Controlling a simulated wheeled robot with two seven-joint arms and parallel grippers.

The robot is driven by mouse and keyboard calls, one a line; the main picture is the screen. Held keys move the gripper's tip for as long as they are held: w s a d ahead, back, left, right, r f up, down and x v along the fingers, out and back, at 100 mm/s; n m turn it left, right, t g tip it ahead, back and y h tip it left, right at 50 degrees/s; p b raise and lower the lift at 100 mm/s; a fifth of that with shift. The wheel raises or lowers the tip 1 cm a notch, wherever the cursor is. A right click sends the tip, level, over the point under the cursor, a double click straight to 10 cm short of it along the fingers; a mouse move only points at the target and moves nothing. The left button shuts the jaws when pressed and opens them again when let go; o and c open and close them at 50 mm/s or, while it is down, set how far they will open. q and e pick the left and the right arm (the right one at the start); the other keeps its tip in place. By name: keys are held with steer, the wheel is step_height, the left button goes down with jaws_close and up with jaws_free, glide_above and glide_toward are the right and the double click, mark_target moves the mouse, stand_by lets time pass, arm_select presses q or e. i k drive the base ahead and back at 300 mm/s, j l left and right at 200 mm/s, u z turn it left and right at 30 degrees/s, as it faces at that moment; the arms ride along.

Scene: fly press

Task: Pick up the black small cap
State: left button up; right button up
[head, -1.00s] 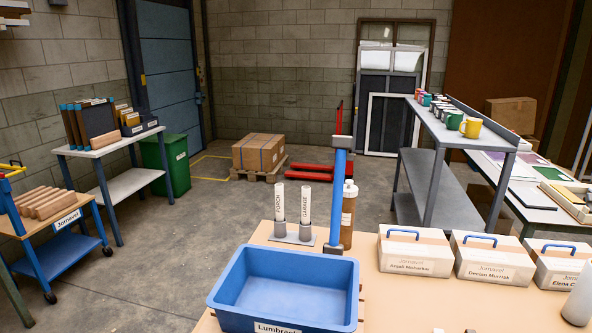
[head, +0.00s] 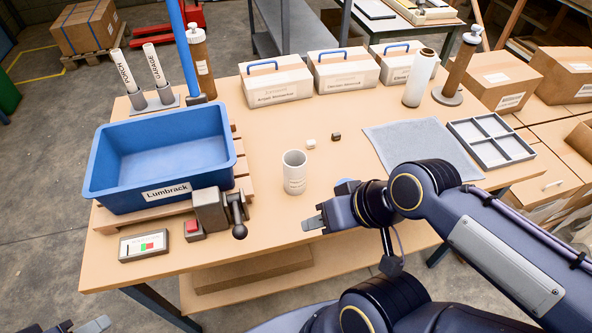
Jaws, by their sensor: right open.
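A white cup-like cylinder (head: 294,172) stands between the gripper and the caps, a little to the left. My left gripper (head: 85,326) shows only in part at the bottom left edge; its jaw state is unclear.
A blue bin (head: 165,190) labelled Lumbrack and a small press (head: 218,211) stand at the left. A grey cloth (head: 410,146) and divided tray (head: 490,140) lie right. Labelled boxes (head: 345,75) line the back.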

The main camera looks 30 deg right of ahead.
mark_target(335, 136)
steer(key=z, duration=1.35)
steer(key=i+l, duration=0.1)
steer(key=l, duration=0.2)
steer(key=i+l, duration=0.15)
steer(key=l, duration=0.15)
steer(key=i+l, duration=0.1)
steer(key=l, duration=0.2)
steer(key=i+l, duration=0.1)
steer(key=l, duration=0.2)
steer(key=i+l+u, duration=0.1)
steer(key=u, duration=1.85)
